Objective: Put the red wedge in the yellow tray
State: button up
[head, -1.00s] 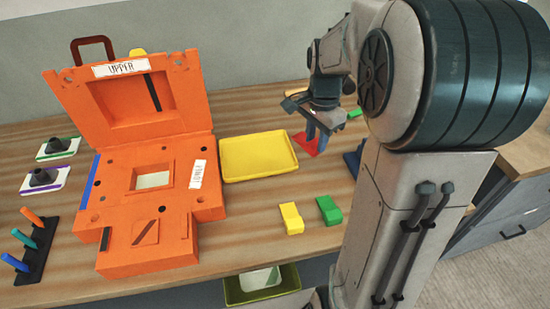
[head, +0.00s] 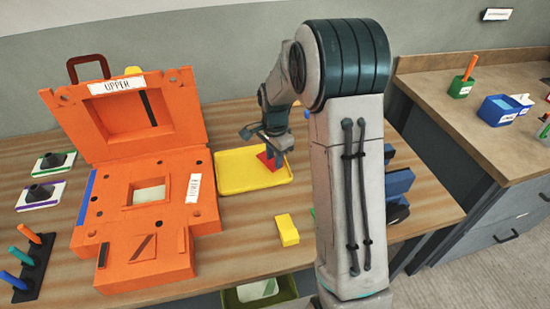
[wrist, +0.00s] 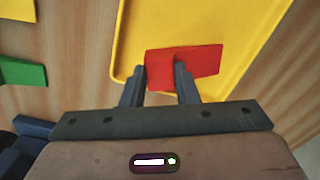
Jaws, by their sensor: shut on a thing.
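The red wedge (head: 266,161) is between the fingers of my gripper (head: 272,150), at the right part of the yellow tray (head: 235,184). In the wrist view the red wedge (wrist: 205,61) is held by my gripper (wrist: 160,78), with the yellow tray (wrist: 225,20) behind it. The wedge is over the tray's area; I cannot tell whether it touches the tray floor. My gripper is shut on the wedge, and my arm comes in from the right.
The orange mould (head: 125,235) stands open left of the tray. A yellow block (head: 287,230) lies in front of the tray. A green block (wrist: 22,74) shows in the wrist view. Blue things (head: 398,183) stand right of my arm.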

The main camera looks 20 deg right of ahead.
jog(key=shift+f, duration=0.6)
jog(key=shift+f, duration=0.1)
jog(key=o, duration=1)
jog(key=shift+c, duration=0.2)
notch_tip(320, 180, up, 12)
jog(key=s+a+r+n+t, duration=0.1)
jog(key=s+r+n+t, duration=0.1)
jog(key=s+n, duration=1.1)
jog(key=s+r, duration=0.1)
jog(key=s, duration=1.1)
jog(key=shift+n+t, duration=0.3)
jog(key=shift+t, duration=0.1)
